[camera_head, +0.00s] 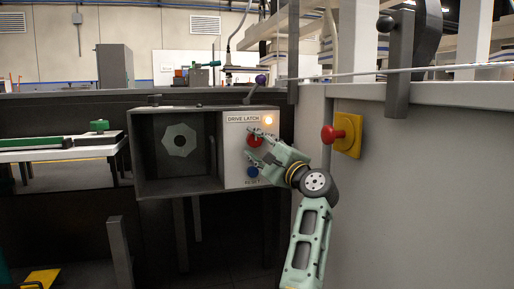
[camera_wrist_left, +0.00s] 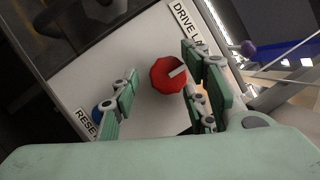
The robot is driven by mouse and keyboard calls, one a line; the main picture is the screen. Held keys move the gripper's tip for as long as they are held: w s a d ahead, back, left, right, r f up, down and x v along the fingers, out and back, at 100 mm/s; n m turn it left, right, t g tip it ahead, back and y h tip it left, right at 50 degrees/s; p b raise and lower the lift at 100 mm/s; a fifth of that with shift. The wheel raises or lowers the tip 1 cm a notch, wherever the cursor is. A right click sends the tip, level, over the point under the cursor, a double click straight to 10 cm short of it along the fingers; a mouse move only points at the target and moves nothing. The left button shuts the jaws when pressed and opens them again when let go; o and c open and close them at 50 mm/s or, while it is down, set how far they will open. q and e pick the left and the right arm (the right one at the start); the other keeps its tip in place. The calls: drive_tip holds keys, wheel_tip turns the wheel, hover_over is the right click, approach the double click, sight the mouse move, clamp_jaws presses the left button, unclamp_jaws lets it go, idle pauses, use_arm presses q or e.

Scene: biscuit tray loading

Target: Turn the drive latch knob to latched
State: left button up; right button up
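The red drive latch knob (camera_head: 254,140) is on the white face of a panel (camera_head: 235,181), under the DRIVE LATCH label (camera_head: 243,118). In the left wrist view the knob (camera_wrist_left: 167,77) is a faceted disc with a white pointer mark toward its upper right edge. My left gripper (camera_head: 250,145) is open at the panel, its fingers to either side of the knob. In the wrist view the fingers (camera_wrist_left: 160,70) stand apart with the knob between them; I cannot tell whether either touches it. My right gripper is not in view.
Left of the panel is an open grey box (camera_head: 148,189) with an octagonal plate inside. A red mushroom button (camera_head: 328,135) on a yellow plate (camera_head: 349,136) projects from the right wall.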

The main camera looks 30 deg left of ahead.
use_arm(q)
drive_tip(key=v, duration=0.7)
drive_tip(key=shift+d, duration=0.25)
drive_tip(key=shift+s+f, duration=0.1)
drive_tip(key=shift+s, duration=0.05)
